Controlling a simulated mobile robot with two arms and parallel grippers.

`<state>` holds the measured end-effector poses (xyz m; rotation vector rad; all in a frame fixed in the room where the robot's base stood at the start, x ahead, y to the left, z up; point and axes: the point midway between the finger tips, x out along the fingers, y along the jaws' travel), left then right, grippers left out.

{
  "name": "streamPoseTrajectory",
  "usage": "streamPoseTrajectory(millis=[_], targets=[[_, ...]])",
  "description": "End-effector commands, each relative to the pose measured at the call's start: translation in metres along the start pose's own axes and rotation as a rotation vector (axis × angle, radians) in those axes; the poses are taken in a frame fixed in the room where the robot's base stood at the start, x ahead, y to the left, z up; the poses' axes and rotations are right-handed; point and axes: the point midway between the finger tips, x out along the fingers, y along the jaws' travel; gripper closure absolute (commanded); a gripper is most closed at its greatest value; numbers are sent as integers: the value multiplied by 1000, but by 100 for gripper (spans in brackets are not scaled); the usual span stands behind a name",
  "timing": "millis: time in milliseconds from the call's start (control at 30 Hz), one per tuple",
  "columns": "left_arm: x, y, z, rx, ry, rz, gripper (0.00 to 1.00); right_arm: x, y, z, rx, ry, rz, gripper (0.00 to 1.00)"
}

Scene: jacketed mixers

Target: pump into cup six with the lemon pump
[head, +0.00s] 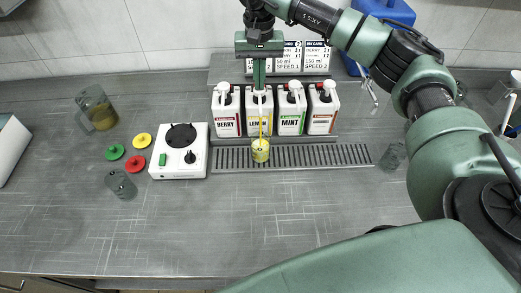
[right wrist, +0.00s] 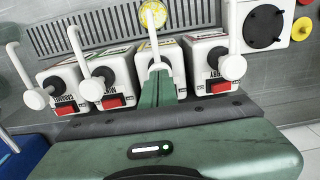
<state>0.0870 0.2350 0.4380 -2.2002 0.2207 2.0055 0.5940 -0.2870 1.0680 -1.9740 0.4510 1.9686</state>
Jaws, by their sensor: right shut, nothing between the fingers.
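The lemon bottle (head: 259,120) stands second from the left in a row of white pump bottles. My right gripper (head: 260,88) is shut and empty, its fingertips down at the top of the lemon pump (right wrist: 158,67). I cannot tell for certain whether they touch it. A thin yellow stream runs from the pump's spout down to a small clear cup (head: 260,151) on the drip grate, which holds yellow liquid. The cup also shows below the spout in the right wrist view (right wrist: 150,22). Its number is too small to read surely. My left gripper is not in view.
Berry (head: 226,112), mint (head: 291,112) and another bottle (head: 322,110) flank the lemon. A white hotplate (head: 179,151), coloured lids (head: 135,163), a jug (head: 97,108) and a cup (head: 121,183) are left. Another cup (head: 392,156) stands right of the grate (head: 330,156). The front counter is clear.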

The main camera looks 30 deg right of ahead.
Motion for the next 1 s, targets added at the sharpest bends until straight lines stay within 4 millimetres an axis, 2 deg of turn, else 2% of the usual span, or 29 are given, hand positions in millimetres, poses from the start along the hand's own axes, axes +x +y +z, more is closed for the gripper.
streamPoseTrajectory(millis=[33, 367, 800, 1000], targets=[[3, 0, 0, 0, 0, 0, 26, 6, 0, 1, -1, -4, 3, 100], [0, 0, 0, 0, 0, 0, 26, 3, 0, 2, -1, -6, 4, 100], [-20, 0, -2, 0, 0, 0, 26, -28, 0, 1, -1, -5, 2, 100], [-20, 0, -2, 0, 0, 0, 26, -30, 0, 1, -1, -4, 2, 100]])
